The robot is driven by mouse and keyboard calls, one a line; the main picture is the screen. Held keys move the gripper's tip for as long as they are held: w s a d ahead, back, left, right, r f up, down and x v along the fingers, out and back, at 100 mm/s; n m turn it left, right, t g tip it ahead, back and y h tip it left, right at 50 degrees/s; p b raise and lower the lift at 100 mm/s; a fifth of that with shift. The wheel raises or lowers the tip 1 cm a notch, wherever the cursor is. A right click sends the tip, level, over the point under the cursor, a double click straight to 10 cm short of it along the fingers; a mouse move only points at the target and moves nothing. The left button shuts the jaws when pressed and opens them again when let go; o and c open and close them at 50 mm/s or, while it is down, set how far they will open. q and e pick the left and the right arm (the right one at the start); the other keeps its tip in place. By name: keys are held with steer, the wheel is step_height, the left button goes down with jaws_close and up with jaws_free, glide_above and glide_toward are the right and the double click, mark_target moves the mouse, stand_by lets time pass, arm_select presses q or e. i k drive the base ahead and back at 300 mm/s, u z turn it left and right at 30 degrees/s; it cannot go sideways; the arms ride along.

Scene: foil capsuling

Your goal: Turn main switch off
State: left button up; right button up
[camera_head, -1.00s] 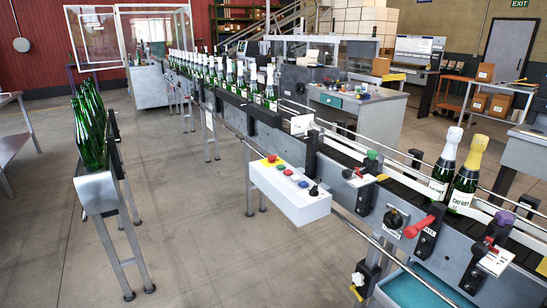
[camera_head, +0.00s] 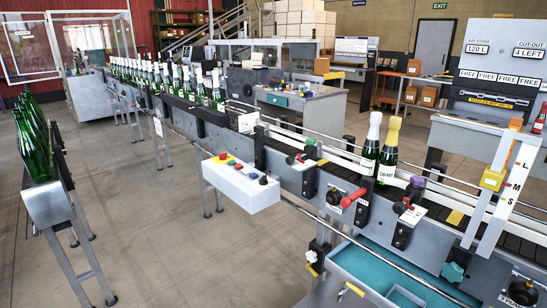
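No switch is legibly marked as the main switch. A white control box (camera_head: 240,185) on the conveyor's near side carries several coloured buttons and a black knob (camera_head: 264,180). Right of it, a black rotary knob (camera_head: 335,196) sits on the conveyor's front panel, beside a red handle (camera_head: 354,198) that slants down to the left. Another black rotary knob (camera_head: 522,291) is on a grey panel at the lower right; its label is cut off by the picture edge. The knobs' settings are too small to read. Neither of my grippers is in view.
The conveyor (camera_head: 290,172) runs diagonally across, with a white-topped bottle (camera_head: 371,146) and a gold-topped bottle (camera_head: 387,154) standing on it. A teal tray (camera_head: 356,262) is below. Green bottles (camera_head: 34,140) stand on a rack at left. The floor (camera_head: 150,235) between is clear.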

mark_target(222, 156)
steer(key=u, duration=0.85)
steer(key=i, duration=0.85)
steer(key=u, duration=0.65)
steer(key=i, duration=1.1)
steer(key=z, duration=0.5)
steer(key=i, duration=0.85)
steer(key=z, duration=0.75)
